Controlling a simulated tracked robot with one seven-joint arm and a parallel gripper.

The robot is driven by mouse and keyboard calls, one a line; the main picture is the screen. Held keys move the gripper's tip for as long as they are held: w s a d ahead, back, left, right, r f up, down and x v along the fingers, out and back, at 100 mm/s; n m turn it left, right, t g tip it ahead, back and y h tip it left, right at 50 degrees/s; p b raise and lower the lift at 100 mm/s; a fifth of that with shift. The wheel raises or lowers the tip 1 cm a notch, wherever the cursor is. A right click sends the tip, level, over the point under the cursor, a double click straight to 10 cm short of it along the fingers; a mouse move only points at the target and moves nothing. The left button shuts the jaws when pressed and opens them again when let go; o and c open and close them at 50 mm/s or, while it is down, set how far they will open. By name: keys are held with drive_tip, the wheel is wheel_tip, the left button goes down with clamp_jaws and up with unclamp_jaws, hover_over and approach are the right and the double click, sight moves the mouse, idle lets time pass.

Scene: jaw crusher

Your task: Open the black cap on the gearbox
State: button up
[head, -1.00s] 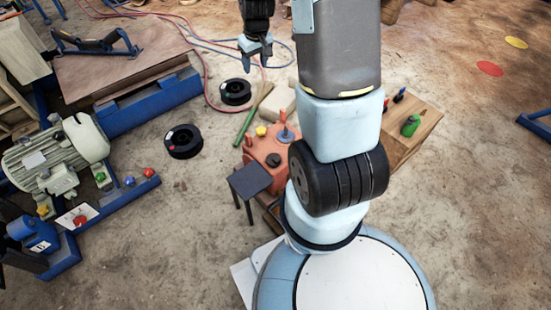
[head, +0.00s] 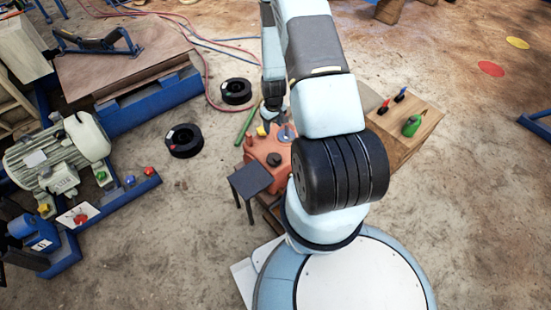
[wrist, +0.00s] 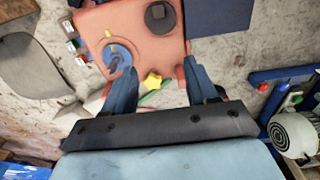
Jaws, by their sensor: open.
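The orange-red gearbox (head: 256,148) stands on the floor left of my arm's base. Its round black cap (head: 274,160) is on the top face, and shows in the wrist view (wrist: 160,17) near the upper edge. My gripper (wrist: 159,68) is open and empty, its two blue fingers spread over the near edge of the gearbox. The cap lies beyond the fingertips, apart from them. A yellow star-shaped knob (wrist: 152,80) lies between the fingers. A blue disc with a lever (wrist: 117,60) is beside the left finger. In the head view my arm partly hides the gearbox.
A small dark table (head: 250,179) stands close to the gearbox. A wooden block (head: 408,150) with coloured tools is right of my arm. A green rod (head: 246,124) and black spools (head: 184,141) lie on the floor. An electric motor (head: 60,155) is at left.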

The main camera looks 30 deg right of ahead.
hover_over(277, 159)
wheel_tip(277, 159, down, 6)
wheel_tip(277, 159, down, 14)
drive_tip(key=shift+w+d+r, duration=0.1)
drive_tip(key=shift+w, duration=0.05)
idle(0.5)
clamp_jaws()
idle(0.5)
